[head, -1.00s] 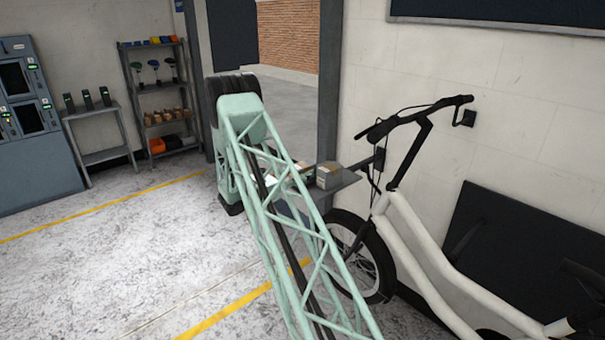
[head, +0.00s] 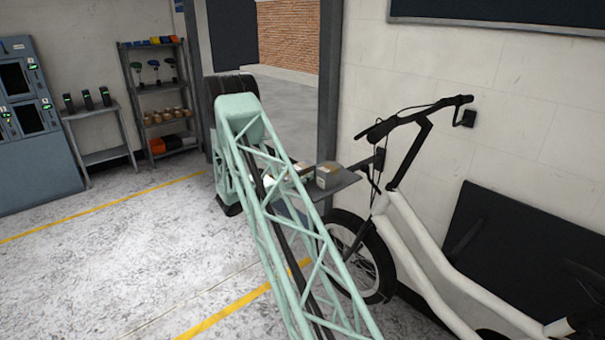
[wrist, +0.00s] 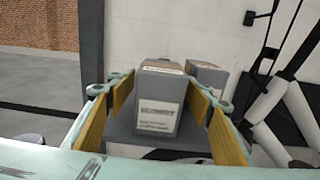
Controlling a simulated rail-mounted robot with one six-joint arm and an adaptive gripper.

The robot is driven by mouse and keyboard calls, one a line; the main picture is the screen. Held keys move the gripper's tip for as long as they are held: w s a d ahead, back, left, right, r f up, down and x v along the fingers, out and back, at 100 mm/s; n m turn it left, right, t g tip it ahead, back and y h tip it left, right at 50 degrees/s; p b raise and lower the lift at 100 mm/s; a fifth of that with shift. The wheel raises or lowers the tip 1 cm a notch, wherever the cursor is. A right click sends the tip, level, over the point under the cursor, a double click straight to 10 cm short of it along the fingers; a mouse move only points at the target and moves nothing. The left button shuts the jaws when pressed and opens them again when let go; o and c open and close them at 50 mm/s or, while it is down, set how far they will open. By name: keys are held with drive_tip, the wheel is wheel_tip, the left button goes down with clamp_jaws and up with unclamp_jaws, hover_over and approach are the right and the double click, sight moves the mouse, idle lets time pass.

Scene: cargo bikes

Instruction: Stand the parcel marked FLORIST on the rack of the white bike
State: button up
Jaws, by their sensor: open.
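In the wrist view a grey box-shaped parcel (wrist: 158,97) with tan tape on top and a white front label stands upright on a dark flat shelf (wrist: 120,138); the label is too blurred to read. My open gripper (wrist: 160,112) has one yellow-padded finger on each side of this parcel; I cannot tell whether they touch it. A second parcel (wrist: 208,76) stands behind it to the right. In the head view a parcel (head: 328,175) shows on the shelf (head: 346,184) near the front of the white bike (head: 412,236).
A light wall and dark door post (head: 330,80) stand behind the shelf. The bike's handlebar (head: 420,115) rises right of it. A storage rack (head: 160,95) and grey cabinet (head: 38,125) are at the left. The floor at left is clear.

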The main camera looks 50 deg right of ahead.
drive_tip(key=w+a, duration=0.2)
drive_tip(key=a, duration=0.9)
drive_tip(key=shift+p, duration=0.35)
drive_tip(key=shift+w+r, duration=0.1)
drive_tip(key=shift+r, duration=0.05)
drive_tip(key=s+a+r+m+g+y, duration=0.1)
drive_tip(key=s+a+r+m+y, duration=0.3)
drive_tip(key=s+a+r, duration=0.7)
drive_tip(key=s+a+r+m+g+y, duration=0.1)
drive_tip(key=s+a+r+m+y, duration=0.35)
drive_tip(key=a+r, duration=0.65)
drive_tip(key=s+a+r+m+t+y, duration=0.2)
drive_tip(key=s+a+t+y, duration=0.1)
drive_tip(key=s+a, duration=0.6)
drive_tip(key=s+a+r+m+t+y, duration=0.3)
drive_tip(key=s+a, duration=0.7)
drive_tip(key=a, duration=0.5)
drive_tip(key=s+a+r+m+t+y, duration=0.2)
drive_tip(key=s+a+r+t+y, duration=0.1)
drive_tip(key=s+a, duration=0.7)
drive_tip(key=a, duration=0.3)
drive_tip(key=shift+r, duration=0.15)
drive_tip(key=shift+w, duration=0.1)
drive_tip(key=shift+c, duration=1.1)
